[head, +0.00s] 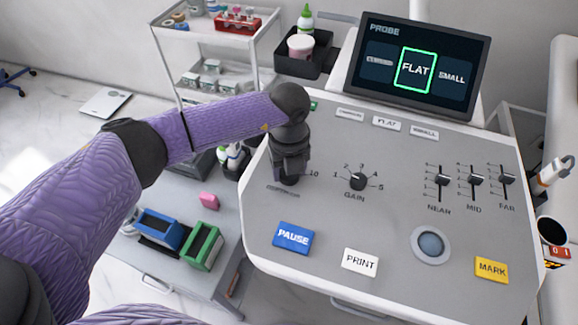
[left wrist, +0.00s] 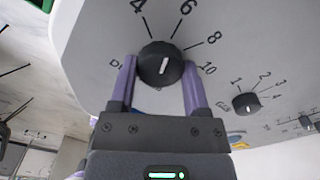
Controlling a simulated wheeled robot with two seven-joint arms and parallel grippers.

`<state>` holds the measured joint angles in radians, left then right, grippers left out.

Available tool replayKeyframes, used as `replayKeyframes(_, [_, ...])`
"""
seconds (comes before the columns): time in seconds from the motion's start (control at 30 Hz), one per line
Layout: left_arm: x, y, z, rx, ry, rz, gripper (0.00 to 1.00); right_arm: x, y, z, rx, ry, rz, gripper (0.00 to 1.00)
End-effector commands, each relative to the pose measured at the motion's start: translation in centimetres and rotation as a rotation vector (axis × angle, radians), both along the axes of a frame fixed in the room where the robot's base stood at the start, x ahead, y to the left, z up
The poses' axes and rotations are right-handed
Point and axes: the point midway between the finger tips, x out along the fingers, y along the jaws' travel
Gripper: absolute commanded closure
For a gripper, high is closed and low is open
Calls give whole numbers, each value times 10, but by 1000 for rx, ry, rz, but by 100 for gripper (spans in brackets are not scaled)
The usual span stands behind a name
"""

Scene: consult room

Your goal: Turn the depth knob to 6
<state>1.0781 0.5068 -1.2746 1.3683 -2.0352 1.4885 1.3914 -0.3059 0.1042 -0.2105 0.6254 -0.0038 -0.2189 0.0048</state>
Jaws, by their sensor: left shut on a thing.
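The depth knob (left wrist: 160,65) is round and black with a white pointer line, on the grey console panel (head: 400,215). In the left wrist view its marks 4, 6, 8 and 10 show. The pointer is up and slightly right, between the 4 and 6 marks and closer to 6. My left gripper (head: 288,181) is over the panel's left side and hides the knob in the head view. In the left wrist view the fingers of my left gripper (left wrist: 160,68) stand on both sides of the knob, shut on it. My right gripper is not in view.
The gain knob (head: 358,181) is just right of my left gripper. Sliders (head: 473,181), a blue PAUSE button (head: 293,237), a PRINT button (head: 361,262), a trackball (head: 431,244) and a yellow MARK button (head: 491,270) share the panel. A screen (head: 416,98) highlights FLAT.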

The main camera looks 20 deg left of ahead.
Motion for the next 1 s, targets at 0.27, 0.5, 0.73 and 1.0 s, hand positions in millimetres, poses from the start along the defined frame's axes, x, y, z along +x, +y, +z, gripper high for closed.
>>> replayKeyframes(0.27, [1, 0, 1, -2, -2, -105, 98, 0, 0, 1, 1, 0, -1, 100])
replayKeyframes(0.5, [1, 0, 1, -2, -2, -135, 98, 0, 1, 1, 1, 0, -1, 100])
replayKeyframes(0.73, [1, 0, 1, -2, -2, -137, 98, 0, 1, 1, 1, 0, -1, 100])
replayKeyframes(1.0, [0, 0, 1, -1, -2, -136, 6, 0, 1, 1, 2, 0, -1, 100])
